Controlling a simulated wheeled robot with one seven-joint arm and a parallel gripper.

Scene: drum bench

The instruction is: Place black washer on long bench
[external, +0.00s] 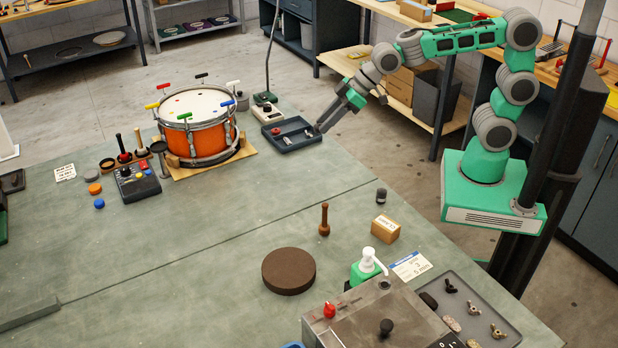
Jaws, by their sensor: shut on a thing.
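The long bench (190,262) has a wide grey-green top that fills the lower left and middle of the external view. My gripper (317,131) is at the right end of a dark blue tray (291,146), low by its rim near the bench's back right edge. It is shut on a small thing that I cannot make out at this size. I cannot tell whether the fingertips touch the tray. I cannot pick out the black washer for certain. A few small light and red parts lie in the tray.
An orange drum (197,139) stands on a wooden board left of the tray. A lamp (267,97) is behind the tray. A brown disc (289,271), a wooden peg (324,221), a small box (385,228) and a metal machine (375,318) stand nearer. The bench's middle is clear.

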